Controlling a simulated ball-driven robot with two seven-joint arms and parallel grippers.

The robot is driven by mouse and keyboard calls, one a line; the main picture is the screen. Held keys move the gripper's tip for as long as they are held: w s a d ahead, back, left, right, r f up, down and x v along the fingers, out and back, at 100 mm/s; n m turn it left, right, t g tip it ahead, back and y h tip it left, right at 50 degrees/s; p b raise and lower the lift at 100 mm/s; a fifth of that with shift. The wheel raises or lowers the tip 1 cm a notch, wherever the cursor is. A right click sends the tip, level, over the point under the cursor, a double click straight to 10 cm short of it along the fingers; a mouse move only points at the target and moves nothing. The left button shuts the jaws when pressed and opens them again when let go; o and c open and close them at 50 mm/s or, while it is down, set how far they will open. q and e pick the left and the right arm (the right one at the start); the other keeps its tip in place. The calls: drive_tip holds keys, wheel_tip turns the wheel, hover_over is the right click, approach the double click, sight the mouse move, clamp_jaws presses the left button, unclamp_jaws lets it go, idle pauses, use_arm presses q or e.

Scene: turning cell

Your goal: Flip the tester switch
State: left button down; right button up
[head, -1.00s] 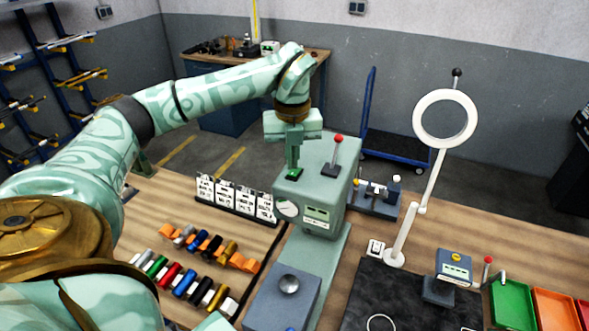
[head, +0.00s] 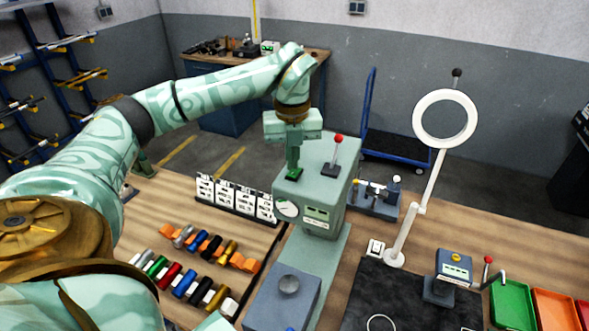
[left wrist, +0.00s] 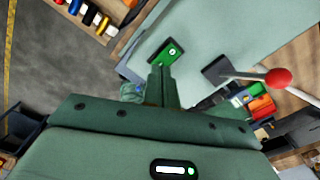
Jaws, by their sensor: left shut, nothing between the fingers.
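The tester (head: 322,228) is a grey-green box with a round dial and a small display on its front. On its top is a small switch (head: 297,176) with a dark frame and a green rocker. The switch also shows in the left wrist view (left wrist: 172,52), with a pale round mark on the green. My left gripper (head: 294,168) is shut and empty, pointing down at the switch. In the left wrist view its closed fingertips (left wrist: 161,70) are right beside the switch's near end; I cannot tell whether they touch it. My right gripper is not in view.
A red-knobbed lever (head: 337,150) stands on the tester's top, right of the switch. White tags (head: 235,199) and a rack of coloured cylinders (head: 190,275) are to the left. A ring lamp (head: 416,185) stands to the right, by a dark mat (head: 375,295).

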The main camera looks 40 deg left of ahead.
sight(292, 174)
use_arm(q)
drive_tip(key=shift+f+b, duration=0.55)
drive_tip(key=shift+f, duration=0.45)
idle(0.8)
drive_tip(key=shift+s+r, duration=0.1)
drive_tip(key=shift+r+p, duration=0.95)
drive_tip(key=shift+p, duration=0.25)
wheel_tip(292, 174, up, 5)
drive_tip(key=p, duration=0.5)
drive_tip(key=shift+f, duration=0.1)
